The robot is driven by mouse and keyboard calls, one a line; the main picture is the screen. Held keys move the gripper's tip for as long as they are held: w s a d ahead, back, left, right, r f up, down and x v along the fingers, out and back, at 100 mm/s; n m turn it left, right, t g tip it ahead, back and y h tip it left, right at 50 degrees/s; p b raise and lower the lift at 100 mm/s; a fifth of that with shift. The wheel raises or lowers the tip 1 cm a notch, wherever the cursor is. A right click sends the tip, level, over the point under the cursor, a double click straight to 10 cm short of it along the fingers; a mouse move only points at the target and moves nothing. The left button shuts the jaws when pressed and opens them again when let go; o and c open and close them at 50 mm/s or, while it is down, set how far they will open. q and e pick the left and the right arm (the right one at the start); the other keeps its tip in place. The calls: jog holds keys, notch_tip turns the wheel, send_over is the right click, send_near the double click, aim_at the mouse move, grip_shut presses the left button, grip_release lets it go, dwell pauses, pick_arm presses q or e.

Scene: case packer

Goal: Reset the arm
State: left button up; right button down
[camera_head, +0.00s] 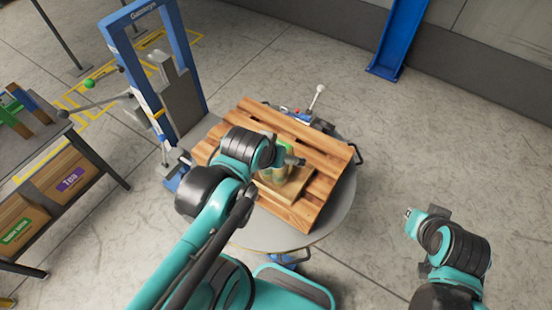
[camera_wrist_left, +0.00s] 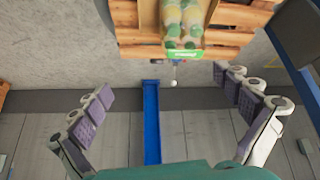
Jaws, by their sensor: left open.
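My left arm reaches in from the lower left in the head view, and its wrist is over the wooden pallet (camera_head: 318,152). The left gripper (camera_wrist_left: 160,105) is open and empty in the left wrist view, its two padded fingers wide apart. A small open case with bottles (camera_head: 272,178) stands on the pallet, partly hidden by my left wrist. The bottles (camera_wrist_left: 183,22) show at the top of the left wrist view, apart from the fingers. My right arm is at the lower right of the head view; its gripper fingers cannot be made out.
The pallet rests on a round grey table (camera_head: 340,210). A blue lift frame (camera_head: 190,60) stands behind it at the left. A shelf rack (camera_head: 90,150) holds boxes at the far left. A blue post (camera_head: 400,35) stands by the wall. The floor right of the table is clear.

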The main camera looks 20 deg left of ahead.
pick_arm(q)
jog(key=shift+s+d+f+m+t, duration=0.2)
jog(key=shift+s+m+t, duration=0.3)
jog(key=shift+m, duration=0.3)
notch_tip(320, 180, down, 13)
jog(key=b, duration=1.2)
jog(key=shift+r+b, duration=0.15)
jog(key=shift+b, duration=0.25)
